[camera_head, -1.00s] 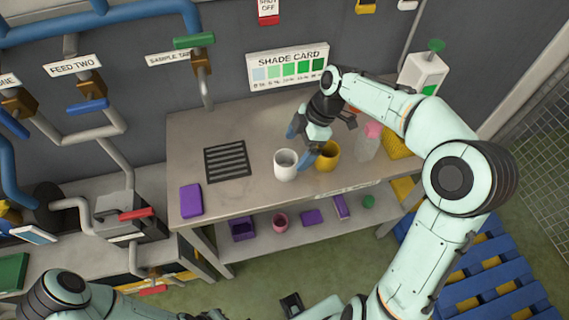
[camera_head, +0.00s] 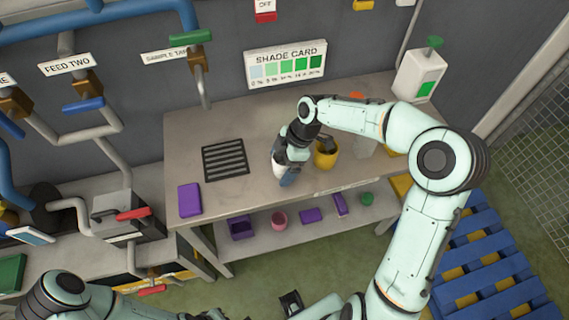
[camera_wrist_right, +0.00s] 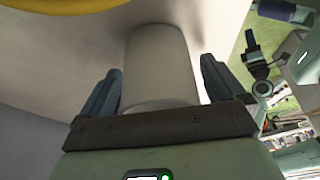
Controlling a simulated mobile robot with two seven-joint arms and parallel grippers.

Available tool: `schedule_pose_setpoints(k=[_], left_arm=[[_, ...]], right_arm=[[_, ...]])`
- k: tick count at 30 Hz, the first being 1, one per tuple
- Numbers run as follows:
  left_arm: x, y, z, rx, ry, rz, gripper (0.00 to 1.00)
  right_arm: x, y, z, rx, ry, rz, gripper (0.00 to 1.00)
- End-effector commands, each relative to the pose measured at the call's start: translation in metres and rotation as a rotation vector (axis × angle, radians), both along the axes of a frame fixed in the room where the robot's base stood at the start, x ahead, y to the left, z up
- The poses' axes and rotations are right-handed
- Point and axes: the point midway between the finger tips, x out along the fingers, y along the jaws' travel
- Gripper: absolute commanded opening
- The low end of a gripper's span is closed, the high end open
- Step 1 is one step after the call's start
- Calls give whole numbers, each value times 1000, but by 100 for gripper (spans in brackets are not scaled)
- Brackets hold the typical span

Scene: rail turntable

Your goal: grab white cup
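The white cup (camera_head: 276,171) stands on the grey workbench (camera_head: 235,203), mostly hidden by my right gripper (camera_head: 284,174) in the head view. In the right wrist view the white cup (camera_wrist_right: 158,68) lies between the two dark fingers of my right gripper (camera_wrist_right: 160,85). A narrow gap shows between the cup and each finger, so the gripper is open around it. My left gripper (camera_head: 291,303) is low at the bottom of the head view, away from the bench; its finger opening is too small to tell.
A yellow cup (camera_head: 326,158) stands close right of the white cup. A black grate (camera_head: 225,160) and a purple block (camera_head: 190,200) are on the bench to the left. A white jug (camera_head: 420,75) stands at the back right.

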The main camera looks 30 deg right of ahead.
Motion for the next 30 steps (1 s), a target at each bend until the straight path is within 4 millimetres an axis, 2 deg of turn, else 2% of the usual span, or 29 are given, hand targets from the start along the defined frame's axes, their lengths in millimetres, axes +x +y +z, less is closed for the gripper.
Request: schedule_pose_setpoints(k=[1, 4, 5, 14, 20, 26, 30], left_arm=[[0, 0, 0, 0, 0, 0, 0], [0, 0, 0, 0, 0, 0, 0], [0, 0, 0, 0, 0, 0, 0], [0, 0, 0, 0, 0, 0, 0], [1, 0, 2, 0, -1, 0, 0], [4, 0, 7, 0, -4, 0, 0], [7, 0, 12, 0, -8, -1, 0]], right_arm=[[0, 0, 0, 0, 0, 0, 79], [0, 0, 0, 0, 0, 0, 47], [0, 0, 0, 0, 0, 0, 44], [0, 0, 2, 0, 0, 0, 44], [1, -1, 16, -3, -3, 0, 44], [1, 0, 57, -2, -6, 0, 44], [2, 0, 100, -2, -8, 0, 44]])
